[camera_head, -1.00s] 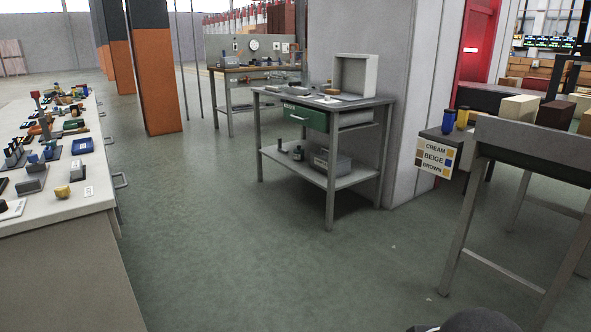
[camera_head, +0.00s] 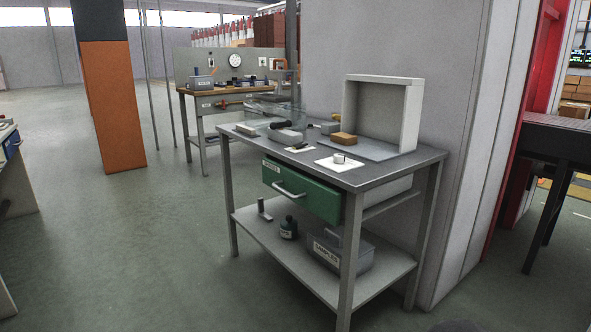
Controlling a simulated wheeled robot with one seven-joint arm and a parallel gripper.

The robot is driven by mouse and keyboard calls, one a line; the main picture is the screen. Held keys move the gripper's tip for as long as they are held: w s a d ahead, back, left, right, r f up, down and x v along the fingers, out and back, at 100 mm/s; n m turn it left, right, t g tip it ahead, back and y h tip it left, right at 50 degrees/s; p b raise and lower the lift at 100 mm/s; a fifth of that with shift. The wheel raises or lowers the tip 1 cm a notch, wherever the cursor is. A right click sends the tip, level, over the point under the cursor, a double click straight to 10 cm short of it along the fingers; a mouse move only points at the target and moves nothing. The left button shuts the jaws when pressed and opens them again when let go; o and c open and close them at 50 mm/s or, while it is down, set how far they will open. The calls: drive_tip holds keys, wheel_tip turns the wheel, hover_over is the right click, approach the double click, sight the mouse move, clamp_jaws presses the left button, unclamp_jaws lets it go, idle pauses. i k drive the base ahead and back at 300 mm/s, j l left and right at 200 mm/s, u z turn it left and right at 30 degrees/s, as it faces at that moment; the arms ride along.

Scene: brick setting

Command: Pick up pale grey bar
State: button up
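A grey metal workbench (camera_head: 385,178) stands ahead in the head view. On its top lie a grey block (camera_head: 285,137) and a small pale block (camera_head: 247,130) near the left end. I cannot tell which of these is the pale grey bar. My gripper is not in view.
The bench top also has a brown block (camera_head: 343,139), a short pale cylinder (camera_head: 339,158) and an open-fronted box (camera_head: 409,115). A green drawer (camera_head: 302,194) hangs below. A grey pillar stands behind. The floor (camera_head: 130,250) at left is clear.

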sight(245, 129)
drive_tip(key=i+l+u, duration=0.2)
drive_tip(key=i, duration=0.2)
drive_tip(key=i+u, duration=0.25)
drive_tip(key=i, duration=0.2)
drive_tip(key=i+l+u, duration=0.2)
drive_tip(key=i, duration=0.2)
drive_tip(key=i+j, duration=1.25)
drive_tip(key=i+l+z, duration=0.05)
drive_tip(key=i, duration=0.05)
